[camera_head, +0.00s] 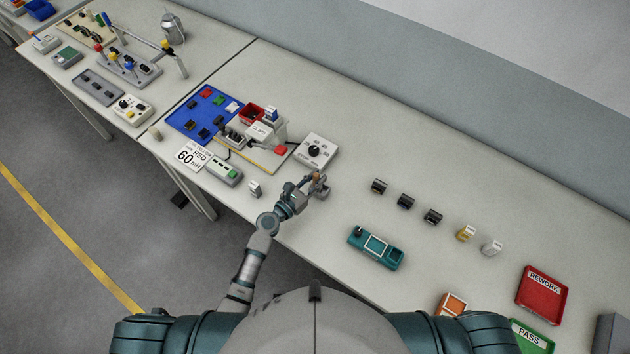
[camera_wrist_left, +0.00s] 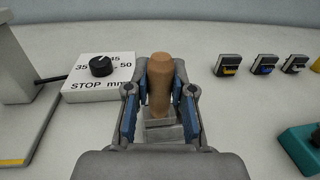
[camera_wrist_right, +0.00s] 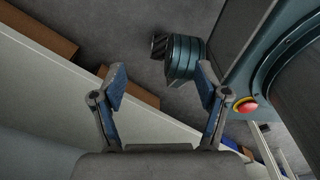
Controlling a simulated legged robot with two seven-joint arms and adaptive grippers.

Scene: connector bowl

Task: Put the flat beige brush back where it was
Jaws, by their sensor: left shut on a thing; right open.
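My left gripper (camera_head: 311,184) is shut on the beige brush (camera_wrist_left: 160,85), of which a rounded tan-brown handle shows upright between the fingers. The brush also shows in the head view (camera_head: 316,176). A small grey block (camera_wrist_left: 162,128) shows directly below the handle in the left wrist view. I cannot tell whether the brush rests in it or hangs above it. The brush's lower end is hidden. My right gripper (camera_wrist_right: 161,82) is open and empty in the right wrist view, with floor and a table edge beyond it.
A white stop dial box (camera_head: 315,150) stands just behind the left gripper. A blue mat (camera_head: 183,118) and a fixture lie to its left. Several small connectors (camera_head: 405,202), a teal fixture (camera_head: 376,248) and a red REWORK tray (camera_head: 541,289) lie to the right.

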